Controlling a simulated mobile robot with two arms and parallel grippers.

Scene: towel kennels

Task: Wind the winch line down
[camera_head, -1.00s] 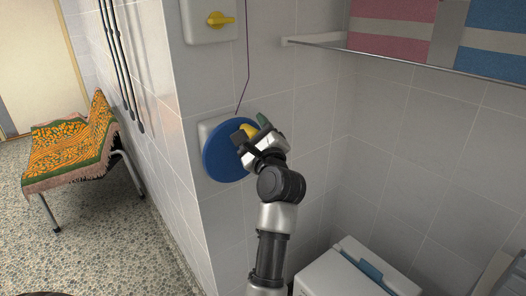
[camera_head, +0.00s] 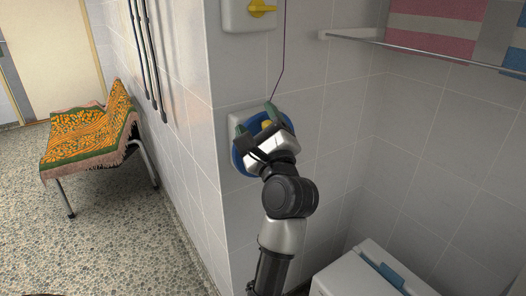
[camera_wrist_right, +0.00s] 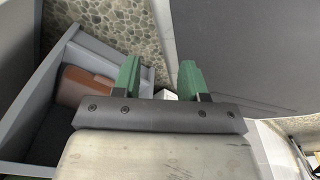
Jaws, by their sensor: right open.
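The winch is a blue disc (camera_head: 240,160) on a pale plate on the tiled wall, with a yellow knob (camera_head: 267,125). The dark, thin winch line (camera_head: 281,60) runs up from it. My left gripper (camera_head: 256,120) is in front of the disc, its green fingertips spread apart with the knob showing between them, nearer the right finger. Blue shows between the knob and the left finger. The gripper hides much of the disc, and I cannot tell whether a finger touches the knob. My right gripper (camera_wrist_right: 158,78) shows in the right wrist view, open and empty.
A yellow switch (camera_head: 262,8) on a pale box is above the winch. A rail (camera_head: 420,48) with coloured towels is at upper right. A white bin (camera_head: 350,275) stands below right. A bench with a patterned towel (camera_head: 85,135) stands left, on open pebbled floor.

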